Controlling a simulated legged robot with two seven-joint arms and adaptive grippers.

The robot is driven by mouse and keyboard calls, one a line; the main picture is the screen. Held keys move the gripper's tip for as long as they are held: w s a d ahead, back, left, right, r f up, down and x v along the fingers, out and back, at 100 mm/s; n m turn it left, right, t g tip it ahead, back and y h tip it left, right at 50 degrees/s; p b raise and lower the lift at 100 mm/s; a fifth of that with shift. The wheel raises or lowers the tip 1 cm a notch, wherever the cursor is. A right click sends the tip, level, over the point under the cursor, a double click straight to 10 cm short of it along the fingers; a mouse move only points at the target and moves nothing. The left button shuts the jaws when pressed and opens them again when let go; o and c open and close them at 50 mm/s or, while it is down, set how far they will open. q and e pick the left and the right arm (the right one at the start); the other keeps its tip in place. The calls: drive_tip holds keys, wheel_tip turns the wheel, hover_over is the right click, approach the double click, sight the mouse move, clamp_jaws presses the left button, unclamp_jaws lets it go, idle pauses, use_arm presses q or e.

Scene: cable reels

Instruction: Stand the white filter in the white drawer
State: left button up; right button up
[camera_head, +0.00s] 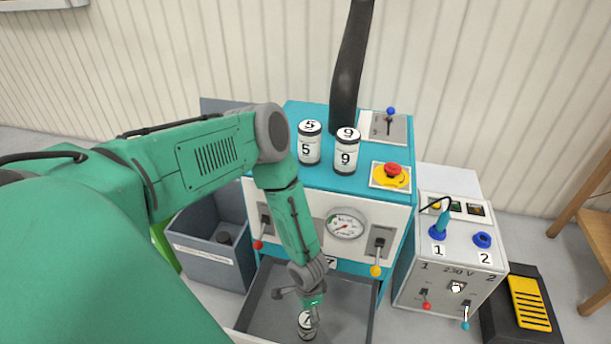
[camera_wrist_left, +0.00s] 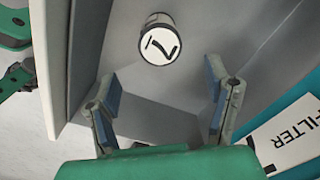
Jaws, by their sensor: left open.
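The white filter marked 7 (camera_head: 306,328) stands in the open drawer (camera_head: 257,304), whose inside is grey. In the left wrist view the filter (camera_wrist_left: 160,42) shows its white top with a dark rim and the 7, and it looks upright on the drawer floor. My left gripper (camera_head: 309,306) is over the drawer, close to the filter, and partly hides it. In the left wrist view the gripper's two fingers (camera_wrist_left: 163,100) are spread and empty, with the filter beyond them and apart from both. My right gripper is not in view.
White filters 5 (camera_head: 309,148) and 9 (camera_head: 346,156) stand on the teal cabinet (camera_head: 290,116), near a red button (camera_head: 392,169). A grey bin (camera_head: 200,262) is left of the drawer. A 230 V box (camera_head: 445,270) stands to the right.

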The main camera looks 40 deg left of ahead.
use_arm(q)
drive_tip(key=s+d+r+n+g+h, duration=0.2)
drive_tip(key=s+d+r+g+h, duration=0.15)
drive_tip(key=s+d+r, duration=0.9)
drive_tip(key=s+a+r+n+t+y, duration=0.2)
drive_tip(key=a+r, duration=0.4)
drive_tip(key=a, duration=0.4)
drive_tip(key=shift+s+r+t+y, duration=0.3)
drive_tip(key=shift+s+t+y, duration=0.2)
drive_tip(key=shift+t+y, duration=0.4)
